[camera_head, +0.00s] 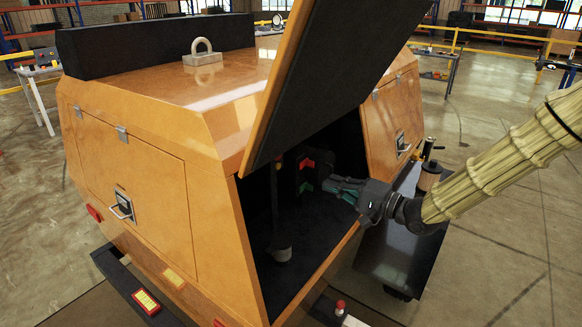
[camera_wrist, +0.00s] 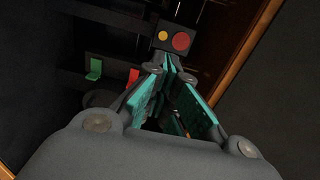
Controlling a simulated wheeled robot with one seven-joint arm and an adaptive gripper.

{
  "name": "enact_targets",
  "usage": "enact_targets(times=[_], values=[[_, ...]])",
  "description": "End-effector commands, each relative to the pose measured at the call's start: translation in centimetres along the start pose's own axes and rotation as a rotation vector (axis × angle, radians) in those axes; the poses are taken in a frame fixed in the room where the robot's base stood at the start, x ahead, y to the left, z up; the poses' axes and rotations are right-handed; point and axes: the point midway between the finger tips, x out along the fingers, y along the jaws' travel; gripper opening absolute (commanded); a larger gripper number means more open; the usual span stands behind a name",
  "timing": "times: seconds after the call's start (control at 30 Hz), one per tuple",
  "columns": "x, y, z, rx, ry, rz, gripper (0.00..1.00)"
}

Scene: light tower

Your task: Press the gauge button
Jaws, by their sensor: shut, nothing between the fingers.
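My gripper (camera_head: 328,184) reaches into the open side compartment of the orange light tower (camera_head: 150,170). Its teal fingers are shut and empty, and their tips (camera_wrist: 171,60) meet in the wrist view. Just beyond the tips in that view is a small dark box (camera_wrist: 173,48) with a small yellow round button (camera_wrist: 163,35) and a larger red round button (camera_wrist: 181,41). The tips overlap the box's lower edge in the picture; I cannot tell whether they touch it. No label shows which button is the gauge button.
The raised orange-edged door (camera_head: 335,70) hangs above my arm. A green piece (camera_wrist: 94,68) and a red piece (camera_wrist: 134,76) sit left of the fingers in the wrist view. A dark upright rod (camera_head: 275,205) stands inside the compartment's left part.

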Motion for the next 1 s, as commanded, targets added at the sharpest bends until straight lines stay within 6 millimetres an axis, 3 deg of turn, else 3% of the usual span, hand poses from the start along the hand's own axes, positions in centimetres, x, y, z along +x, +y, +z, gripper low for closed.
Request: enact_targets(times=[0.47, 1.0], values=[[0.6, -0.1, 0.0, 0.002, -0.003, -0.002, 0.0], [8.9, -0.2, 0.1, 0.001, -0.004, -0.001, 0.0]])
